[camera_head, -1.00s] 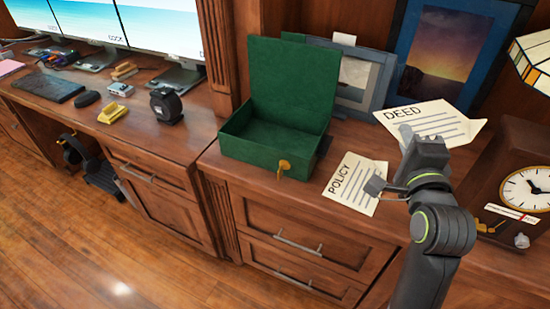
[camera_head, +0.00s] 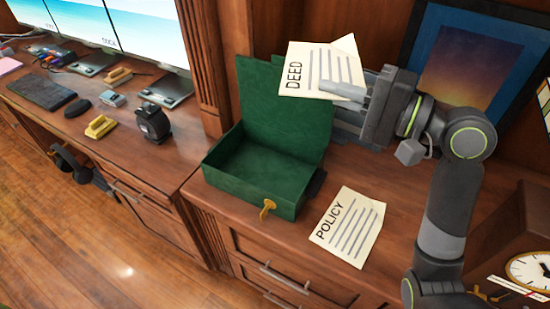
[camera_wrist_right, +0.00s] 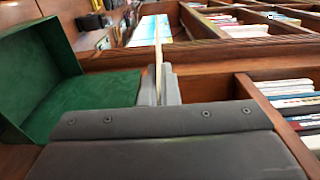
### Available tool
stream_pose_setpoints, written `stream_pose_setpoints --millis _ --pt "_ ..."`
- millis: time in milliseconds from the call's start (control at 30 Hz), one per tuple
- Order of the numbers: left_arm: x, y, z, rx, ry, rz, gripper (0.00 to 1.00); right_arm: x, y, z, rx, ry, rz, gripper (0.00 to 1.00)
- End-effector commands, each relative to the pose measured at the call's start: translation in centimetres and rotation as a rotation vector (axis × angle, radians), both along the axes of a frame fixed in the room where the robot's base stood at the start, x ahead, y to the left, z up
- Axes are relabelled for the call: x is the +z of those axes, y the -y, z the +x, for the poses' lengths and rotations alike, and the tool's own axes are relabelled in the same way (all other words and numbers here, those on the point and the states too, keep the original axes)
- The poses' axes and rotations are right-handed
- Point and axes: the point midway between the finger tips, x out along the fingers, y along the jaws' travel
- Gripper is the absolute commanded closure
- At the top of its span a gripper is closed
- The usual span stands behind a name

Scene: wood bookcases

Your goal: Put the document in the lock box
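The green lock box (camera_head: 262,165) stands on the wood cabinet top with its lid (camera_head: 290,105) raised and a gold key at its front. Its inside looks empty. My right gripper (camera_head: 345,92) is shut on the DEED document (camera_head: 308,70) and holds it in the air in front of the lid, up and right of the box opening. In the right wrist view the document (camera_wrist_right: 158,50) shows edge-on between the fingers, with the box (camera_wrist_right: 85,100) to the left. The POLICY document (camera_head: 347,228) lies flat on the cabinet top, right of the box. My left gripper is not in view.
Framed pictures (camera_head: 470,70) lean at the back, behind my right arm. A clock (camera_head: 528,270) stands at the lower right. A tape dispenser (camera_head: 152,122), a keyboard (camera_head: 42,92) and monitors are on the lower desk at left.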

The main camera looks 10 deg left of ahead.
Motion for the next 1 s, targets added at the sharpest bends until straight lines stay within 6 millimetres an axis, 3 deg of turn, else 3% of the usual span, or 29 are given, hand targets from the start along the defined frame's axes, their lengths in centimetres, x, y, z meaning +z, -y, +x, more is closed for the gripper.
stream_pose_setpoints --millis 67,167,800,1000 --pt "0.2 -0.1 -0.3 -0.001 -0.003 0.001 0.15 0.3 -0.2 -0.3 0.027 0.000 -0.001 1.00" --pt "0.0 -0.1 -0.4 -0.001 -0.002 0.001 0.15 -0.9 -0.2 -0.5 0.039 -0.004 0.001 1.00" --pt "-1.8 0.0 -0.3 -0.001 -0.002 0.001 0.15 -18.0 -0.3 -0.6 0.036 -0.008 0.004 1.00" --pt "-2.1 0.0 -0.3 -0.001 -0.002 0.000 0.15 -22.1 -0.3 -0.6 0.037 -0.003 0.001 1.00"
